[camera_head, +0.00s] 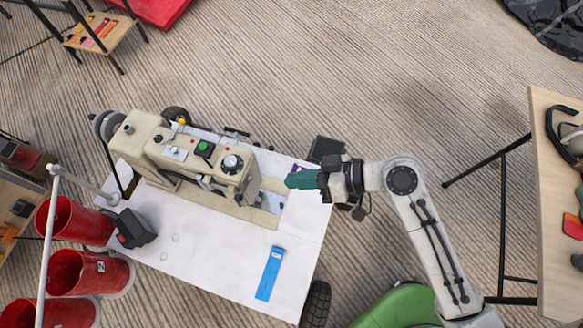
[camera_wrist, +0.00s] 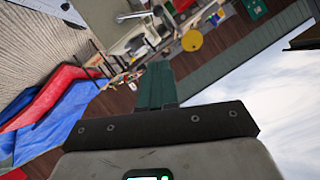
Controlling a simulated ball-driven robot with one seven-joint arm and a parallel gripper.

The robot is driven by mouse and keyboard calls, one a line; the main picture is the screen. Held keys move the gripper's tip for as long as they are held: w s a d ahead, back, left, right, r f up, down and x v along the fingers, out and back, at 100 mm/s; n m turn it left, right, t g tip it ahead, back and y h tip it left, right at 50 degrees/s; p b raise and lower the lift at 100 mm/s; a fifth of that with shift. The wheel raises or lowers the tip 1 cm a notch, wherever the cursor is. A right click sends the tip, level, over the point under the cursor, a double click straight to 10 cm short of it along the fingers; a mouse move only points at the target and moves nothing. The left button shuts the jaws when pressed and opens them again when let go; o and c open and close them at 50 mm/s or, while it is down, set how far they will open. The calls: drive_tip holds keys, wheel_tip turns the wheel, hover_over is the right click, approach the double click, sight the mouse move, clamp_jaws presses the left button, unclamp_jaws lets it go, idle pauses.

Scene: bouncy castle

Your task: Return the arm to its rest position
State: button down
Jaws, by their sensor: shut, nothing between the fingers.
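My gripper (camera_head: 292,181) is at the end of my grey-white arm, over the right end of the white-topped work table (camera_head: 222,259). Its green fingers point left, toward the beige machine (camera_head: 190,152). The fingers are shut with nothing between them. In the wrist view the green fingers (camera_wrist: 157,72) are pressed together and point up the picture, with the scene tilted behind them. My arm is bent, rising from the lower right of the head view. How high the gripper is above the table top is hard to tell.
A blue flat object (camera_head: 269,273) lies on the white top near its front edge. Several red buckets (camera_head: 72,222) are at the lower left, beside a dark box (camera_head: 135,229). A wooden table (camera_head: 557,205) stands at the right. Striped floor (camera_head: 400,90) is clear beyond.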

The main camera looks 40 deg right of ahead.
idle(0.5)
drive_tip(key=s+d+f+m+g+h, duration=0.3)
drive_tip(key=s+d+f+g+h, duration=0.3)
drive_tip(key=s+d+g+h, duration=0.2)
drive_tip(key=s+d+h, duration=0.1)
drive_tip(key=s+d, duration=0.1)
drive_tip(key=s, duration=0.1)
drive_tip(key=shift+f+m+h, duration=0.2)
drive_tip(key=shift+m+h, duration=0.2)
drive_tip(key=shift+d, duration=0.1)
idle(0.3)
